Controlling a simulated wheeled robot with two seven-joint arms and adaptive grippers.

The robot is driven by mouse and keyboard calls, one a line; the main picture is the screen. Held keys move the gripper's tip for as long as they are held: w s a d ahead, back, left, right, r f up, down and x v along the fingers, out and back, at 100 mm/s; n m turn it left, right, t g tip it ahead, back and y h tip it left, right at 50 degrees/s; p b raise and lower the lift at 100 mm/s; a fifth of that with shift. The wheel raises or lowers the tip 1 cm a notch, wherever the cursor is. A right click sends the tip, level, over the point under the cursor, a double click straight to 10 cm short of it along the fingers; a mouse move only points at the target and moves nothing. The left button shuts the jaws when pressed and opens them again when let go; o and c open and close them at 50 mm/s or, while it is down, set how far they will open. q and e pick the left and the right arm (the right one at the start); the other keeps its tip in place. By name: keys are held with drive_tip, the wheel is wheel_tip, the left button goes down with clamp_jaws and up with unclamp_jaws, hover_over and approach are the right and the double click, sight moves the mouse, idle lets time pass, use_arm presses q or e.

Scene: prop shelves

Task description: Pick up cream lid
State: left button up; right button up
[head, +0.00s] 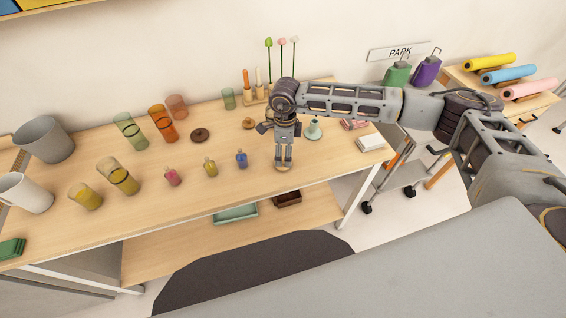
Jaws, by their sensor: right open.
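The cream lid (283,169) lies flat near the front edge of the wooden table (230,182). It is small and partly hidden by my right gripper (284,162). The right gripper points straight down with its two fingers open, right over the lid. I cannot tell whether the fingertips touch the lid or stand just above it. My left gripper is not in view.
Other lids are brown (200,135), orange (249,123) and pale green (313,133). Coloured glasses (162,127) stand farther left.

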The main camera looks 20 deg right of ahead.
sight(283, 158)
drive_tip(key=shift+a+f+p, duration=0.15)
drive_tip(key=shift+f+p, duration=0.15)
drive_tip(key=shift+f, duration=0.9)
drive_tip(key=shift+a+f+p, duration=0.1)
drive_tip(key=shift+f+p, duration=0.2)
drive_tip(key=shift+f, duration=0.85)
drive_tip(key=shift+c, duration=0.4)
drive_tip(key=c, duration=0.9)
